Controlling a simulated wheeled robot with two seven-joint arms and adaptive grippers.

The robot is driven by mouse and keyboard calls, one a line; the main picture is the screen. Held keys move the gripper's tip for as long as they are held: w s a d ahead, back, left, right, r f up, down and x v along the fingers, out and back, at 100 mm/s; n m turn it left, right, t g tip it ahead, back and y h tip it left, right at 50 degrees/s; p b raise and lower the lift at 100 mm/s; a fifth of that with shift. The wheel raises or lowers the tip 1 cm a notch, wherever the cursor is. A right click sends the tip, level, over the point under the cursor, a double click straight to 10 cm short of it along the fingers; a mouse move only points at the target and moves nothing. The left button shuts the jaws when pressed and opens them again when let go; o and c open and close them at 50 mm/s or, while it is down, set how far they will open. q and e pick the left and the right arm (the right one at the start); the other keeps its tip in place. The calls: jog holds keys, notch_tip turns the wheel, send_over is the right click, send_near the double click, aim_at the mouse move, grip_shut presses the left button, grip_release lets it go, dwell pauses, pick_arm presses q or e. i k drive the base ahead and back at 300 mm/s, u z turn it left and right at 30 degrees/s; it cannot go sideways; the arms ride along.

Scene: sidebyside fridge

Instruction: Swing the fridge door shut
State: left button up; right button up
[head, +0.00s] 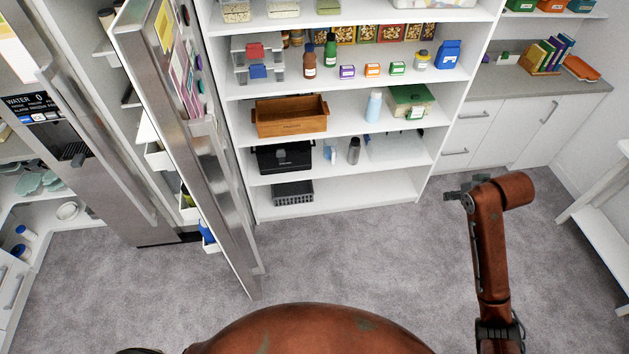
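The fridge is a steel side-by-side unit at the left, and its left door (95,150) with the dispenser panel is in line with the body. The other fridge door (205,165) stands wide open, swung out toward me. Its inner side with door bins (158,155) faces left, and its outer side carries papers and magnets. My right gripper (452,195) is at the right, well apart from the door, and touches nothing visible. It is small and seen edge-on, so its opening is unclear. My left gripper is not in view.
White shelves (345,187) with bottles, boxes and a wooden crate (290,117) stand behind the open door. A counter with cabinets (530,110) is at the back right. A white table (600,220) stands at the right edge. The grey carpet (350,260) between door and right arm is clear.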

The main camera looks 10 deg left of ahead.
aim_at(155, 42)
jog(key=u, duration=1.1)
jog(key=i, duration=1)
